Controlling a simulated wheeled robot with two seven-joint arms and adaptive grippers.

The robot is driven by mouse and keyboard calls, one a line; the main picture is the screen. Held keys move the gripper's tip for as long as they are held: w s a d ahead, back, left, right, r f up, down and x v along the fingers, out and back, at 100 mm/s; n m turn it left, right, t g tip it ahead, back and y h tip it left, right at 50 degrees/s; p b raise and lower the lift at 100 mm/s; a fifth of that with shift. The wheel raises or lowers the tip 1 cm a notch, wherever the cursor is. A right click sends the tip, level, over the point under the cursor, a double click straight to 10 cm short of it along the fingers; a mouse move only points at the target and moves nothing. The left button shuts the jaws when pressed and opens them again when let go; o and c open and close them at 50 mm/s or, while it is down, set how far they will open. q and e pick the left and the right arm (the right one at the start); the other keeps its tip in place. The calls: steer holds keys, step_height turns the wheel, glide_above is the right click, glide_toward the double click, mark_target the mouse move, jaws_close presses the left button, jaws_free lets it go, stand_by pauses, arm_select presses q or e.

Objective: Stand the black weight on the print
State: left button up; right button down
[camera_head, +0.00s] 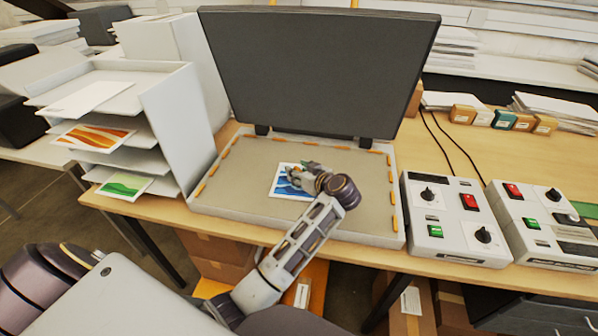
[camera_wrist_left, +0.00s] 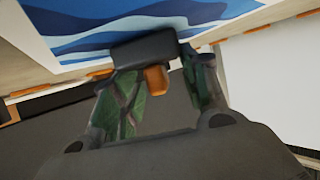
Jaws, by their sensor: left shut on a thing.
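The print (camera_head: 283,186), a sheet with blue wave shapes and a white border, lies on the beige bed of the open press (camera_head: 245,165). The print (camera_wrist_left: 90,25) also shows at the top of the left wrist view. My left gripper (camera_head: 303,172) is over the print's right part and hides some of it. In the left wrist view the gripper (camera_wrist_left: 158,72) is shut on the black weight (camera_wrist_left: 145,48), a dark block with an orange-brown piece between the fingers. The weight overlaps the print; I cannot tell whether they touch. The head view hides it. My right gripper is out of view.
The dark raised lid (camera_head: 315,75) stands behind the bed. Orange marks line the bed's edge. A white tray rack (camera_head: 165,125) with prints stands at the left. Two control boxes (camera_head: 452,240) (camera_head: 540,245) stand at the right. Small boxes (camera_head: 505,120) lie further back.

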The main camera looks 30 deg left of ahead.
arm_select(q)
steer(key=o, duration=1.4)
steer(key=shift+o, duration=0.2)
steer(key=shift+f, duration=0.1)
steer(key=shift+b+v, duration=0.3)
steer(key=shift+v, duration=3.5)
steer(key=shift+s, duration=0.1)
